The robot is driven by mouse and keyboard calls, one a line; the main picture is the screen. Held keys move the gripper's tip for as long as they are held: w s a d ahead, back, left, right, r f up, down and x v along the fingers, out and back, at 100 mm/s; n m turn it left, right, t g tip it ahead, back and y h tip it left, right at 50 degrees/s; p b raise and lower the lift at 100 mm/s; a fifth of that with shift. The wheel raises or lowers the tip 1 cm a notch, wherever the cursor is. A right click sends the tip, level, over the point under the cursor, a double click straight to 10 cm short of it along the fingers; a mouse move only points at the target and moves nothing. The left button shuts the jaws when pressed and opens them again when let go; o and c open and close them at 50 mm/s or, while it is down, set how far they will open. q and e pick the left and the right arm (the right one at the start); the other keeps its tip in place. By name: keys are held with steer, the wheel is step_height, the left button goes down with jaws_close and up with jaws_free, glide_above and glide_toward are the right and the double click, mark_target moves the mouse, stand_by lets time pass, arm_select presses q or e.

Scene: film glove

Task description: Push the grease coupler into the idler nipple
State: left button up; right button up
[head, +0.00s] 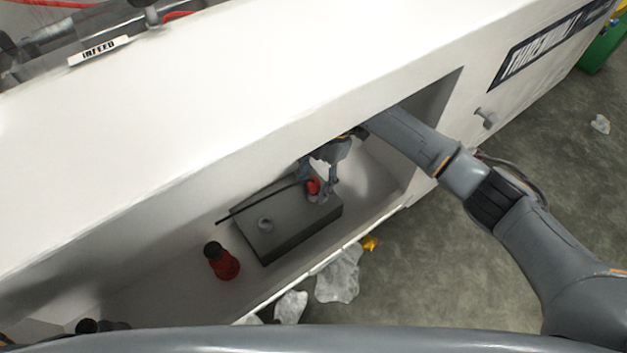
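My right gripper (320,180) reaches down into the recess of the white machine, over the right end of a dark grey block (290,238). Its fingers stand on either side of a small red piece (313,186), which looks like the grease coupler, and appear shut on it. A thin black rod or hose (250,207) runs from there to the left, past the block's edge. A round grey knob (265,225) stands on the left part of the block. The idler nipple is not clearly made out; the fingers hide the spot under the coupler. My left gripper is not in view.
A red bottle with a black top (222,262) stands left of the block. The recess (190,300) has a front lip and a white top above. Crumpled white scraps (338,277) and a small yellow piece (370,243) lie in front. A knob (485,118) sticks out at the right.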

steer(key=v, duration=0.7)
steer(key=shift+r, duration=0.25)
stand_by(0.4)
